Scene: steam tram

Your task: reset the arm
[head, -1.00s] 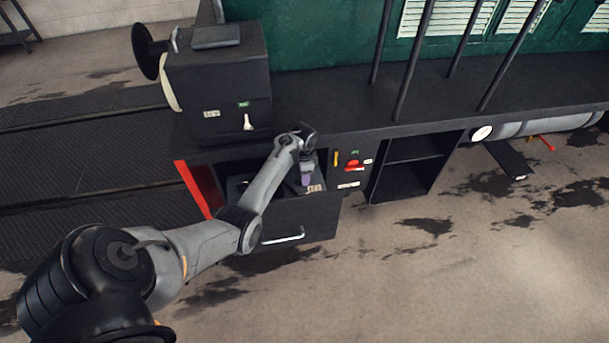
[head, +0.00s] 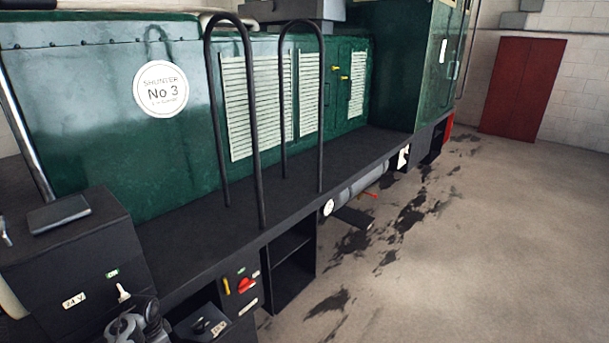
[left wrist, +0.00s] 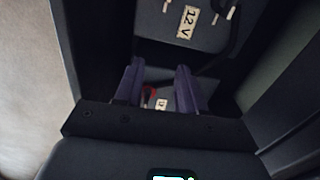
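My left gripper (left wrist: 158,72) shows two purple fingers in the left wrist view. They are apart, with a gap between them, and nothing is clearly held. Past the fingers is a dark box with a 12 V label (left wrist: 186,24). Another labelled surface with a red spot (left wrist: 152,91) shows between the fingers; whether they touch it I cannot tell. In the head view only the end of my left arm shows at the bottom left, beside a dark box with a small label (head: 203,322) inside the locomotive's lower compartment. My right gripper is in neither view.
The green locomotive (head: 190,150) has black handrails (head: 251,130) and a running board (head: 350,160). A 24 V box (head: 75,265) stands at left. A control panel with a red switch (head: 246,285) and an open cubby (head: 292,262) face the clear, stained floor (head: 480,260).

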